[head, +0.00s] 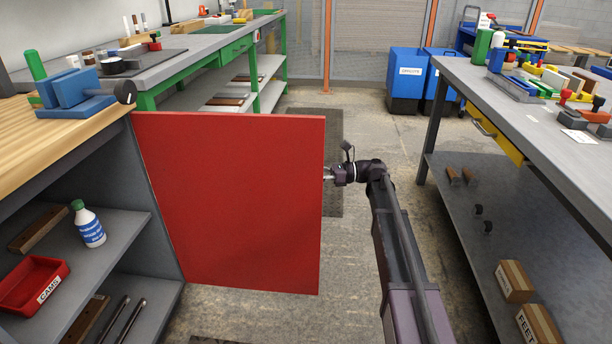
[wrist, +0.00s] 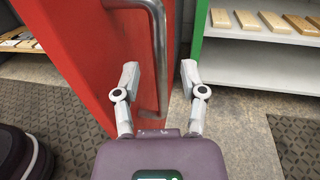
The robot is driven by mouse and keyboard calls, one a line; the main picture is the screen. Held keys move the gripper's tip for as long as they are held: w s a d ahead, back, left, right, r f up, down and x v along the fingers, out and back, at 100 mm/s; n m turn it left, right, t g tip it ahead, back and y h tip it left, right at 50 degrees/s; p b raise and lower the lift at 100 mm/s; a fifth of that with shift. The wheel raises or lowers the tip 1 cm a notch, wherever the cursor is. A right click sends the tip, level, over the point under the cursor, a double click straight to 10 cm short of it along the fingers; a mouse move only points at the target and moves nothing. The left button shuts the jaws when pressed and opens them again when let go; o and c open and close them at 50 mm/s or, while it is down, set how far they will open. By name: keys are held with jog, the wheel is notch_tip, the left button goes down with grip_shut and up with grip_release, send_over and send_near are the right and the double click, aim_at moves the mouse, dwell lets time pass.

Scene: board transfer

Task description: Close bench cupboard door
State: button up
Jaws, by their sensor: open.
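The red cupboard door (head: 235,200) stands wide open, swung out from the bench cupboard (head: 95,185) on the left. My gripper (head: 328,174) is at the door's free edge in the head view, and its fingertips are partly hidden there. In the wrist view the red door (wrist: 85,60) carries a vertical metal bar handle (wrist: 160,55). My gripper (wrist: 160,78) is open, with one finger on each side of the handle's lower part. I cannot tell whether either finger touches it.
The open cupboard shelves hold a white bottle (head: 89,225), a red bin (head: 34,284) and dark bars. A blue vice (head: 75,95) sits on the wooden benchtop. A grey workbench (head: 540,125) stands at the right.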

aim_at(305, 175)
jog(key=shift+s+a, duration=0.15)
jog(key=shift+a, duration=0.6)
jog(key=shift+s+a, duration=0.1)
jog(key=shift+a, duration=0.65)
grip_shut()
jog(key=shift+d, duration=0.15)
